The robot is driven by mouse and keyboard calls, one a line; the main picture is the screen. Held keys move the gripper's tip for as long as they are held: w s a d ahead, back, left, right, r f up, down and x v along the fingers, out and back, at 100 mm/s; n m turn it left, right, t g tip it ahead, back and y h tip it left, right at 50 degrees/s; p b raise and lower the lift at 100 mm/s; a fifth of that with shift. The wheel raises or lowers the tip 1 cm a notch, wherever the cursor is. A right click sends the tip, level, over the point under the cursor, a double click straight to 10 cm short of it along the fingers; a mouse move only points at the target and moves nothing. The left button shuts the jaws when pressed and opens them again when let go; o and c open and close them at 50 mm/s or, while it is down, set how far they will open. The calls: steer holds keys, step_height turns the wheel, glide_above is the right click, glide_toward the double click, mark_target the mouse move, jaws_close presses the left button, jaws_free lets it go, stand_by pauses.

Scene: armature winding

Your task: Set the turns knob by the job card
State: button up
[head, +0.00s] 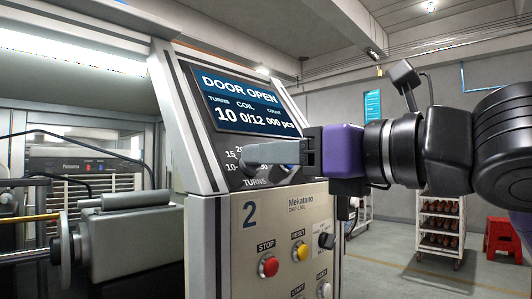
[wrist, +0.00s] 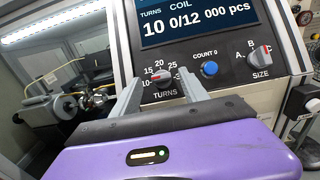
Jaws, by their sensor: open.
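The turns knob (wrist: 162,79) is a small dark dial with a red mark, on the sloped panel above the word TURNS. The scale around it shows 15, 20 and 25, with other numbers partly covered. My gripper (wrist: 159,85) is open, its two grey fingers on either side of the knob; I cannot tell whether they touch it. In the head view my gripper (head: 252,156) reaches the panel from the right and hides the knob. The display (head: 240,102) reads DOOR OPEN, turns 10, coil 0/12, count 000 pcs. I cannot make out a job card.
A blue count button (wrist: 209,69) and a size knob (wrist: 261,55) sit right of the turns knob. Below are a red stop button (head: 268,266) and a yellow reset button (head: 301,251). The winding machine (head: 130,235) stands left. A rack (head: 441,228) and red stool (head: 507,238) stand behind.

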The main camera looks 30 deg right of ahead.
steer(key=shift+x, duration=1.1)
jaws_close()
